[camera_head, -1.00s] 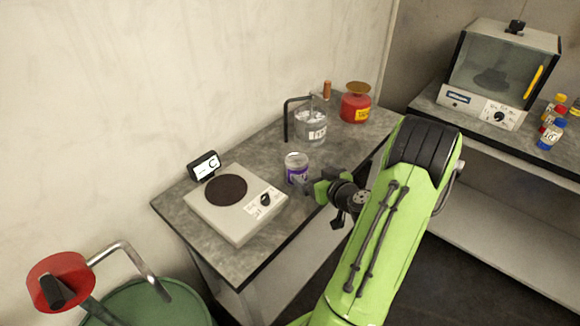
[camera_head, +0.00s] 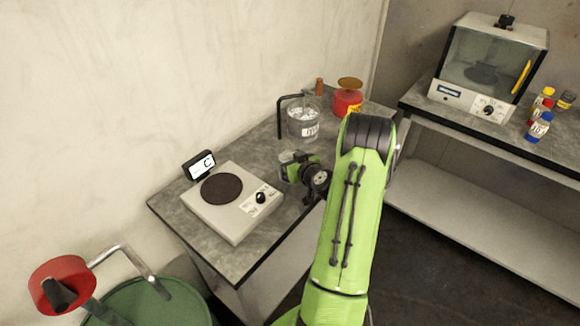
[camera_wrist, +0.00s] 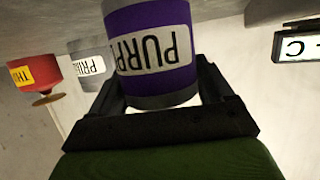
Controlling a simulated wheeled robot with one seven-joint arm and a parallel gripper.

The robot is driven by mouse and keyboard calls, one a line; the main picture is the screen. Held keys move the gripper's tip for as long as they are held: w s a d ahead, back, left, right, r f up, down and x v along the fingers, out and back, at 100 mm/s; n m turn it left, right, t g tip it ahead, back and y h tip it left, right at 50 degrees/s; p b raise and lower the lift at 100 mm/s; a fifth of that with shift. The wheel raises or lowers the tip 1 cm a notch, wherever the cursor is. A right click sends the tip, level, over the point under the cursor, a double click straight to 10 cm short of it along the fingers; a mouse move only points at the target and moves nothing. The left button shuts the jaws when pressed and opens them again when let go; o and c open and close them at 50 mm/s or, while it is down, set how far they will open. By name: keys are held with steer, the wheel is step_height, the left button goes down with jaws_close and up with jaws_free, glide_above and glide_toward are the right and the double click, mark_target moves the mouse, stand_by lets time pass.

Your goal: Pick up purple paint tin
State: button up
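The purple paint tin (camera_wrist: 160,88) is large in the wrist view, upside down in that picture, with a white label showing part of "PURP". My gripper (camera_wrist: 162,78) has its two dark fingers on either side of the tin. A thin gap shows between the tin and the right finger, so the fingers look open around it. In the head view my gripper (camera_head: 288,167) is at the tin on the grey bench, and it hides most of the tin.
A hotplate (camera_head: 222,205) stands left of the tin, with a small display (camera_head: 199,166) behind it. The red-handled green drum (camera_head: 150,302) is at lower left.

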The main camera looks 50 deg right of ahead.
steer(key=c, duration=0.7)
steer(key=shift+c, duration=0.2)
steer(key=shift+r, duration=0.1)
steer(key=shift+r, duration=0.6)
step_height(320, 180, up, 3)
steer(key=shift+f, duration=0.15)
steer(key=s+a+b, duration=0.2)
steer(key=s+b, duration=0.3)
steer(key=s, duration=0.3)
steer(key=s+a+b, duration=0.3)
steer(key=s+b, duration=0.2)
steer(key=s, duration=0.4)
steer(key=shift+a+f, duration=0.2)
steer(key=shift+f, duration=0.05)
